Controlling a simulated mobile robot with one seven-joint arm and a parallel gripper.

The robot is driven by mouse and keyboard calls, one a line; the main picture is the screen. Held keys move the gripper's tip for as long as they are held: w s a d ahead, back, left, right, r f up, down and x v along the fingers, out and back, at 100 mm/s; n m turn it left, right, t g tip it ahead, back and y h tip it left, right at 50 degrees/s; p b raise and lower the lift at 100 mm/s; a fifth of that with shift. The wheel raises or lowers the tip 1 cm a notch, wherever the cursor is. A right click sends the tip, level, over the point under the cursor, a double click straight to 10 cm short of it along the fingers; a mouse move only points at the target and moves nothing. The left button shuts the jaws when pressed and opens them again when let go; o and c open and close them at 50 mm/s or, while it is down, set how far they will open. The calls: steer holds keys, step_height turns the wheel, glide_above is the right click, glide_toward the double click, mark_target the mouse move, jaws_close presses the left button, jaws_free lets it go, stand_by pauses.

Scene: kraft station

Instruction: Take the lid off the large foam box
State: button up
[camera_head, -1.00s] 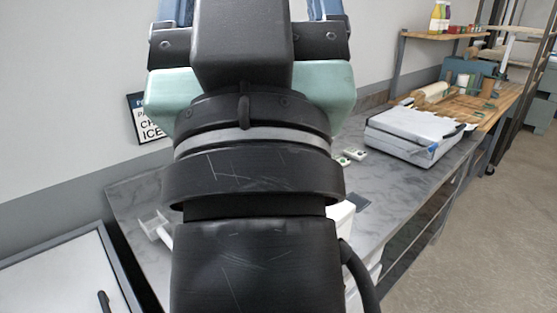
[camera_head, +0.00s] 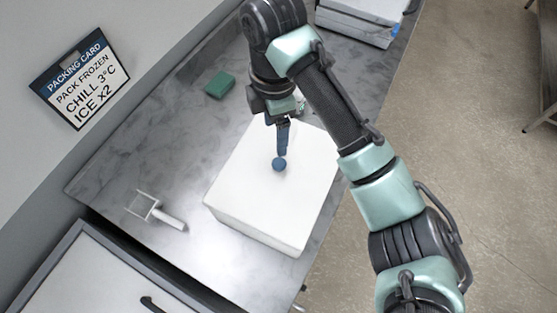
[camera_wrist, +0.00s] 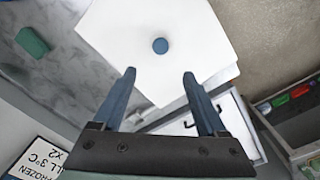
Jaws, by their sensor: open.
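The large foam box (camera_head: 258,233) is white and stands on the grey marbled counter. Its white lid (camera_head: 245,185) is on top, with a round blue knob (camera_head: 279,164) near the middle. In the head view my gripper (camera_head: 282,150) hangs over the lid, its blue fingers just above or beside the knob. In the wrist view the lid (camera_wrist: 190,50) fills the upper middle, and the knob (camera_wrist: 160,46) lies beyond the two fingertips, centred between them. My gripper (camera_wrist: 159,74) is open and empty there.
A green block (camera_head: 219,85) lies on the counter behind the box. A white scoop-like tool (camera_head: 155,210) lies to its left. A white-topped case (camera_head: 360,22) stands at the far end. A packing card (camera_head: 80,77) hangs on the wall. Bare counter (camera_head: 150,165) shows left of the box.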

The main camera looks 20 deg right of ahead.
steer(key=b, duration=0.3)
glide_above(279, 163)
steer(key=f, duration=0.6)
steer(key=shift+a+f, duration=0.3)
steer(key=shift+a, duration=0.1)
steer(key=f, duration=0.2)
steer(key=d+f+b, duration=0.1)
steer(key=f, duration=0.1)
steer(key=shift+f+p, duration=0.4)
steer(key=shift+f, duration=0.45)
jaws_close()
